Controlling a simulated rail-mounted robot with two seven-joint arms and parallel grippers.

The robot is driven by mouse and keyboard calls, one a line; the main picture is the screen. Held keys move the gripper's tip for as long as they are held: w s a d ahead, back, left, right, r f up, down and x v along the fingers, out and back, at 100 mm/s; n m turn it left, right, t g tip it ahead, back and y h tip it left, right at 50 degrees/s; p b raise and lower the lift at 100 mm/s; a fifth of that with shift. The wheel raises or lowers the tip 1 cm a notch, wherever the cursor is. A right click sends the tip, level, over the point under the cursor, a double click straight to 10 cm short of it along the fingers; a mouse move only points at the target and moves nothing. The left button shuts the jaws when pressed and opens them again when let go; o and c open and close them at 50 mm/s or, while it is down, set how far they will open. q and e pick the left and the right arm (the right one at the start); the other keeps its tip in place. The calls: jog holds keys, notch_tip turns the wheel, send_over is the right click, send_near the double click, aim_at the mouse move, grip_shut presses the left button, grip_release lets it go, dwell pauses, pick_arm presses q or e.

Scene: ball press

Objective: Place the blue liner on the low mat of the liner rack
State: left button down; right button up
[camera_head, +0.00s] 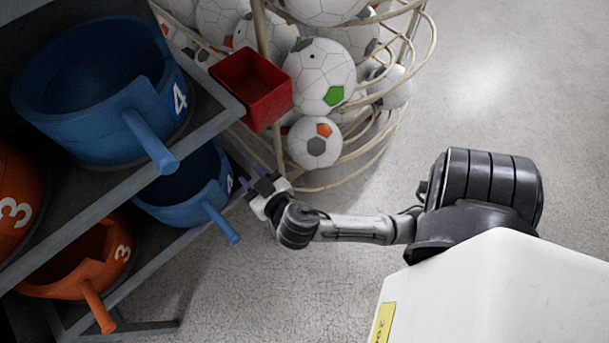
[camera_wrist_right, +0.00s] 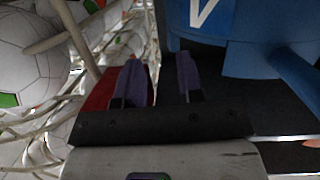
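In the head view, a blue liner (camera_head: 100,95) marked 4, with a stub handle, stands on the upper shelf of the rack. A second blue liner (camera_head: 188,190) sits on the lower shelf, partly hidden by the upper shelf. My right gripper (camera_head: 258,183) is just right of the lower blue liner, apart from it. In the right wrist view, its purple fingers (camera_wrist_right: 158,78) are spread with nothing between them. A blue liner (camera_wrist_right: 245,35) with its handle fills the upper right there; I cannot tell which one. No low mat is clearly visible. My left gripper is out of view.
Orange liners (camera_head: 85,265) marked 3 stand on the rack's left part. A red box (camera_head: 252,88) is beside the upper shelf corner. A wire cage (camera_head: 380,150) of soccer balls (camera_head: 320,75) stands behind my right gripper. The floor (camera_head: 240,290) in front is clear.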

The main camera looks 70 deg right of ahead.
jog(key=s+a+f+n+g+y, duration=0.3)
jog(key=s+f+g, duration=0.2)
jog(key=s, duration=0.3)
jog(key=s+a+f+n+g+y, duration=0.3)
jog(key=s+f+g+y, duration=0.1)
jog(key=s+f, duration=0.3)
jog(key=shift+s+n+g+y, duration=0.35)
jog(key=shift+s+g, duration=0.35)
jog(key=shift+s, duration=0.35)
jog(key=shift+f, duration=0.1)
